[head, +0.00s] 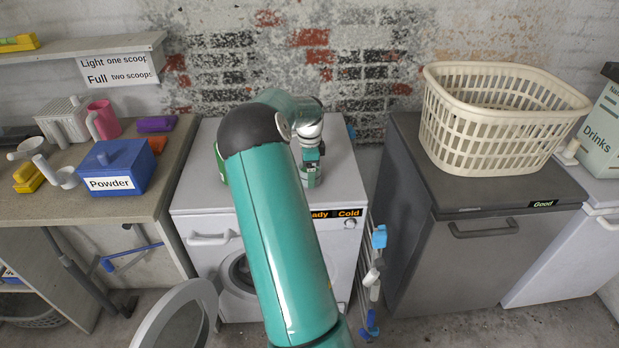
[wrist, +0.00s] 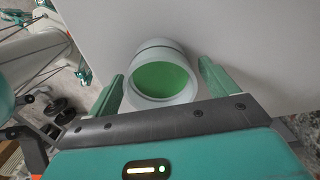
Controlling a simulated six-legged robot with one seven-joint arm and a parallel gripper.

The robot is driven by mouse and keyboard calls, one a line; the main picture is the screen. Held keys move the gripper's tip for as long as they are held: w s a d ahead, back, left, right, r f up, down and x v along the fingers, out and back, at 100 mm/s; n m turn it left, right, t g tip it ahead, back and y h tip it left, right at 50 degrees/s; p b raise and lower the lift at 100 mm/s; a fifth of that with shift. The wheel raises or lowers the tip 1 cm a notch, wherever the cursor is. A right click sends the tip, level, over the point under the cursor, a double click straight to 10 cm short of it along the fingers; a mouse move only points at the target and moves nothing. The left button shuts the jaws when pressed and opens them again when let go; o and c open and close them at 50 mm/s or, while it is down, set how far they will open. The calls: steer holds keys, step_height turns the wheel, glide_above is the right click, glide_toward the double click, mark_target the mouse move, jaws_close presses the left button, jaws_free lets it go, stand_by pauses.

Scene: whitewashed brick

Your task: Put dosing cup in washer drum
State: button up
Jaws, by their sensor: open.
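A pale round cup with a green inside (wrist: 166,48), which looks like the dosing cup, is between the two fingers of my gripper (wrist: 161,75) in the wrist view. The fingers are open, one on each side of it, with a small gap visible. In the head view my gripper (head: 311,178) is low over the top of the white washer (head: 345,190); I cannot make out the cup there. The washer's round door (head: 172,318) is swung open to the left. The drum opening (head: 238,272) is partly hidden behind my arm.
A bench at left holds a blue Powder box (head: 115,168), a pink mug (head: 103,120) and white scoops (head: 62,176). A grey cabinet (head: 475,240) with a cream basket (head: 500,120) stands at right. A rack with blue clips (head: 378,238) is beside the washer.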

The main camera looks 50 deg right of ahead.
steer(key=shift+f, duration=0.35)
steer(key=c, duration=1.1)
steer(key=shift+o, duration=0.2)
steer(key=shift+r, duration=0.1)
steer(key=shift+r, duration=0.55)
step_height(320, 180, up, 2)
steer(key=shift+r, duration=0.2)
steer(key=a+r, duration=0.9)
steer(key=a, duration=0.5)
steer(key=shift+r, duration=0.2)
steer(key=shift+s, duration=0.1)
